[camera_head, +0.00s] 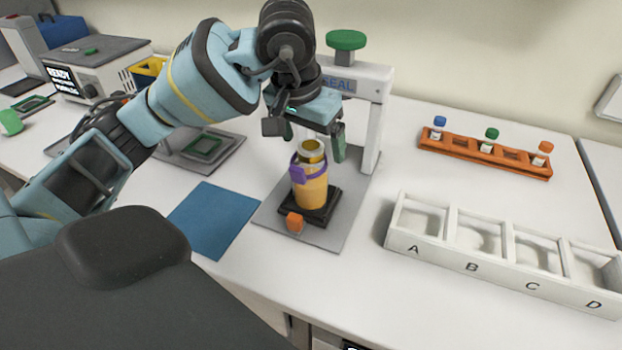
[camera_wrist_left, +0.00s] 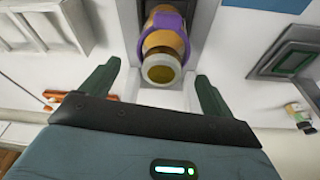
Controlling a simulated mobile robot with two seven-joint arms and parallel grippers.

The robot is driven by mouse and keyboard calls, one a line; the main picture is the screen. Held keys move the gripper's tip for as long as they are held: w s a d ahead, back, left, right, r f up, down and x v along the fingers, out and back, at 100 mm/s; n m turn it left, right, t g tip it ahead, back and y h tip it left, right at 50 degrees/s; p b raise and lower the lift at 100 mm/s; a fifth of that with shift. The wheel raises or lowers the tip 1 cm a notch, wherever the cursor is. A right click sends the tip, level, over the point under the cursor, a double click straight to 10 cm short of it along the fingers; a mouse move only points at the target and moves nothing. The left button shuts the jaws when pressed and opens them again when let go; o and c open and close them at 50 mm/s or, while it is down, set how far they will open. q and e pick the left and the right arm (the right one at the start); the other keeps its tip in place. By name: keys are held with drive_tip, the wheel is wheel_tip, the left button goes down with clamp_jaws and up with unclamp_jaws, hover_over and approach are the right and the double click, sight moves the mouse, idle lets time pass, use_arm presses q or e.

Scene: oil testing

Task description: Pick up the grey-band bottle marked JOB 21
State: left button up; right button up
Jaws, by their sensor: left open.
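My left gripper (camera_head: 314,143) is open and empty just above the bottle's mouth. In the left wrist view its fingers (camera_wrist_left: 155,80) lie on either side of the mouth, apart from it. No bottle with a grey band can be made out. My right gripper is not in view.
The SEAL press (camera_head: 372,130) with its green knob stands close behind the gripper. A blue mat (camera_head: 212,218) lies left. An orange vial rack (camera_head: 470,151) and a white A–D tray (camera_head: 455,262) stand right.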

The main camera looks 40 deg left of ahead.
sight(312, 159)
use_arm(q)
drive_tip(key=x, duration=0.4)
drive_tip(key=shift+s+f, duration=0.25)
drive_tip(key=shift+s, duration=0.1)
drive_tip(key=shift+w+f, duration=0.1)
drive_tip(key=shift+f, duration=0.2)
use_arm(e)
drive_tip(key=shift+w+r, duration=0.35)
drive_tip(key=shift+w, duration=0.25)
use_arm(q)
drive_tip(key=c, duration=1.4)
drive_tip(key=shift+o, duration=0.2)
drive_tip(key=shift+r, duration=0.1)
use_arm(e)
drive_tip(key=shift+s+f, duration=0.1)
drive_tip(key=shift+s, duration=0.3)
